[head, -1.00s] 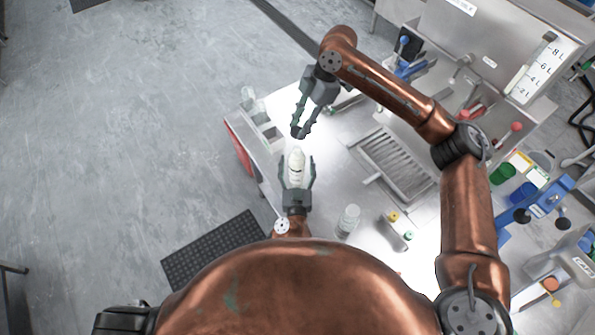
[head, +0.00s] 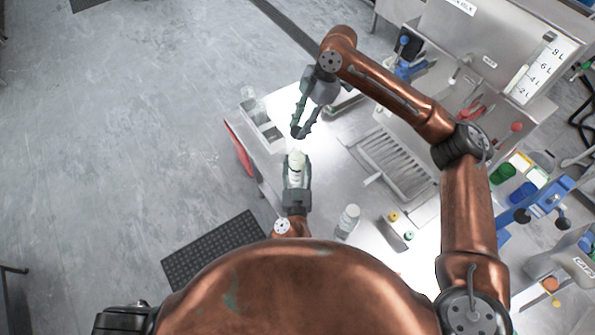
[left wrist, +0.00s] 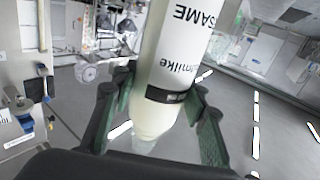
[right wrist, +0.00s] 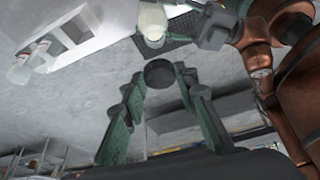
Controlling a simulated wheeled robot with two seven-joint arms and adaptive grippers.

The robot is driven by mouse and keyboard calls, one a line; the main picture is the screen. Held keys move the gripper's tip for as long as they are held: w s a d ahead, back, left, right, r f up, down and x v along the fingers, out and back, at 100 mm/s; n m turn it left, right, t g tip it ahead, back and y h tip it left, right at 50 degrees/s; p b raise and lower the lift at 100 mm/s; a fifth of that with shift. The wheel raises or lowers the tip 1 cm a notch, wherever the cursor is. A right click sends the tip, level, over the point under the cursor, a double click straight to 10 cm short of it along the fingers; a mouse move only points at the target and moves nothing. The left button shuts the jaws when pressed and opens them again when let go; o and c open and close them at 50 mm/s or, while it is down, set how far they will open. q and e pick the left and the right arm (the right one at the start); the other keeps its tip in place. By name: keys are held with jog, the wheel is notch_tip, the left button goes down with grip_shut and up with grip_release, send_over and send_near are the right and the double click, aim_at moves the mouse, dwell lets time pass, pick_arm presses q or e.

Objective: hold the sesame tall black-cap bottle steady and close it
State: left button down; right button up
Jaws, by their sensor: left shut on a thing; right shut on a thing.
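The sesame bottle (head: 297,172) is white with a lettered label, which shows large in the left wrist view (left wrist: 180,50). My left gripper (head: 297,184) is shut on the bottle's sides and holds it over the counter's near left part. In the right wrist view the bottle's pale top (right wrist: 152,22) shows with no cap on it. My right gripper (head: 299,133) is just beyond the bottle in the head view. It is shut on a round black cap (right wrist: 158,73), held at its fingertips apart from the bottle. The cap is hard to make out in the head view.
A white container rack (head: 262,122) stands at the counter's left edge. Another pale bottle (head: 348,219) stands right of my left gripper. A metal drain grate (head: 396,166) lies to the right, with small coloured items and blue equipment (head: 540,198) farther right.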

send_over(297, 147)
jog(key=shift+w+d+f, duration=0.1)
jog(key=shift+d+f, duration=0.1)
jog(key=shift+f, duration=1.05)
jog(key=shift+w+d+f, duration=0.1)
jog(key=shift+d+f, duration=0.1)
jog(key=shift+f, duration=1.05)
jog(key=shift+f, duration=0.9)
jog(key=shift+f, duration=0.55)
